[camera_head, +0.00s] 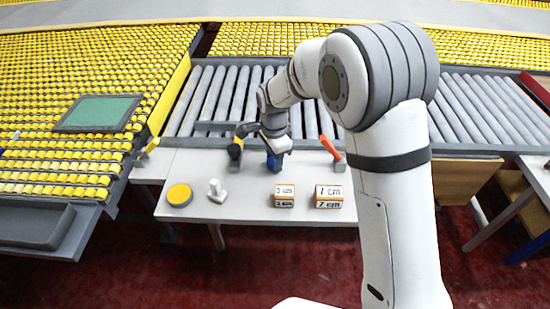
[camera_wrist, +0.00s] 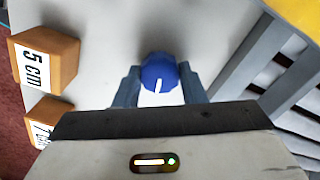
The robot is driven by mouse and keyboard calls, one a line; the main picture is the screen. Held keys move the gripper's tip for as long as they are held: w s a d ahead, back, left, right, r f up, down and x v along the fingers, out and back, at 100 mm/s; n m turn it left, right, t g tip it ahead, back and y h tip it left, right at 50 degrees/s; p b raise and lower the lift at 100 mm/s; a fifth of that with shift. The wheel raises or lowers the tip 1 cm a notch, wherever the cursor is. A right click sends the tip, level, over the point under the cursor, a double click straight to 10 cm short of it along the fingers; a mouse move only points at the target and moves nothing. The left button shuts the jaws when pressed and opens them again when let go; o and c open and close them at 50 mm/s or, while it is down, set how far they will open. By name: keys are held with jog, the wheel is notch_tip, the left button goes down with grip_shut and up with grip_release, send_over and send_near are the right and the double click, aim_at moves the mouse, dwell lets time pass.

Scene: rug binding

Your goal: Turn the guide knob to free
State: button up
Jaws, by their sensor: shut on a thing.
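The guide knob is a blue round knob (camera_wrist: 158,72) with a white pointer line, seen between my fingers in the wrist view. In the wrist view its line points down toward my gripper, tilted slightly. In the head view the blue of the knob (camera_head: 272,160) shows below my gripper on the white table. My gripper (camera_wrist: 158,88) is shut on the knob, one grey finger on each side. Any marks for the knob's positions cannot be made out.
A dark-handled lever (camera_head: 236,150) and an orange lever (camera_head: 331,147) flank the knob. Rollers (camera_head: 215,100) lie behind.

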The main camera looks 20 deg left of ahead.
jog(key=shift+w+m, duration=0.1)
jog(key=shift+m, duration=1.2)
jog(key=shift+r, duration=0.1)
jog(key=o, duration=1)
notch_tip(320, 180, up, 8)
jog(key=shift+f, duration=0.15)
